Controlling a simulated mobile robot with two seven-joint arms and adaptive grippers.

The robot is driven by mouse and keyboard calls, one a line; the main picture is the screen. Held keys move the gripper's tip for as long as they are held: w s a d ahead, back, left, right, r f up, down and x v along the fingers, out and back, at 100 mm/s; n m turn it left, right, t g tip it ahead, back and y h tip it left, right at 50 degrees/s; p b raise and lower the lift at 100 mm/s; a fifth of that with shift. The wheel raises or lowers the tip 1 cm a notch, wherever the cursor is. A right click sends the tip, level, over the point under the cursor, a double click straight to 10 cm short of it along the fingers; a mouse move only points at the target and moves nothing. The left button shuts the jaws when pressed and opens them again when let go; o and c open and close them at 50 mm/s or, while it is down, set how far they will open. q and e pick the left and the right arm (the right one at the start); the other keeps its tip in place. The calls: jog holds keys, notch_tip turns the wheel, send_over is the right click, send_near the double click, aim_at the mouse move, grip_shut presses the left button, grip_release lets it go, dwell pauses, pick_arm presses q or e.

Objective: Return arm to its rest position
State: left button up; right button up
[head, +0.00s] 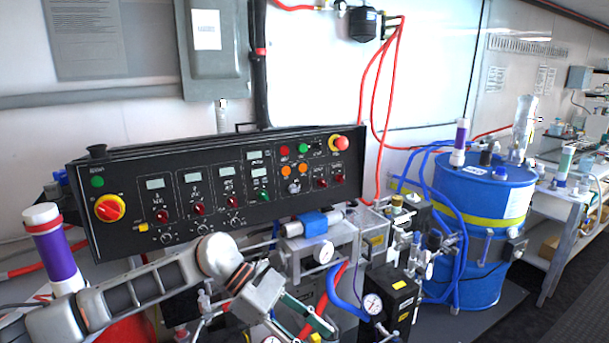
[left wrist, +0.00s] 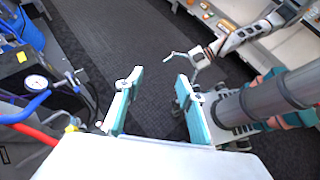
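My left arm (head: 150,285) comes in from the lower left of the head view, in front of the black control panel (head: 215,195). My left gripper (head: 300,322) is in front of the machine's lower fittings, its fingertips partly lost against them. In the left wrist view my left gripper (left wrist: 160,98) is open, its two teal-padded fingers well apart with only dark floor behind the gap. My right arm (left wrist: 248,32) shows at the upper right of that view. Its gripper (left wrist: 186,62) is small there, and its opening is unclear. The right gripper is not in the head view.
A blue drum (head: 480,230) with a yellow band stands right of the machine, with blue hoses around it. Pressure gauges (head: 372,304) and red and blue hoses crowd the space near my left gripper. A bench (head: 560,195) stands at far right. Dark floor (left wrist: 110,35) is clear.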

pick_arm(q)
jog(key=s+d+r+n+t+h, duration=0.35)
jog(key=d+n+h, duration=0.5)
jog(key=n, duration=0.35)
jog(key=w+a+f+n+t+y, duration=0.2)
jog(key=a+f+n+t+y, duration=0.5)
jog(key=n, duration=0.8)
jog(key=w+a+f+n+t+y, duration=0.25)
jog(key=a+f+n+t, duration=0.65)
jog(key=n, duration=0.5)
jog(key=s+a+f+n+g+y, duration=0.5)
jog(key=s+a+f+n+y, duration=0.2)
jog(key=s+a+f+n, duration=0.5)
jog(key=s+a+f, duration=0.4)
jog(key=s+f, duration=0.2)
jog(key=f, duration=0.1)
jog(key=shift+a+f+n+y, duration=0.3)
jog(key=shift+a+f, duration=0.1)
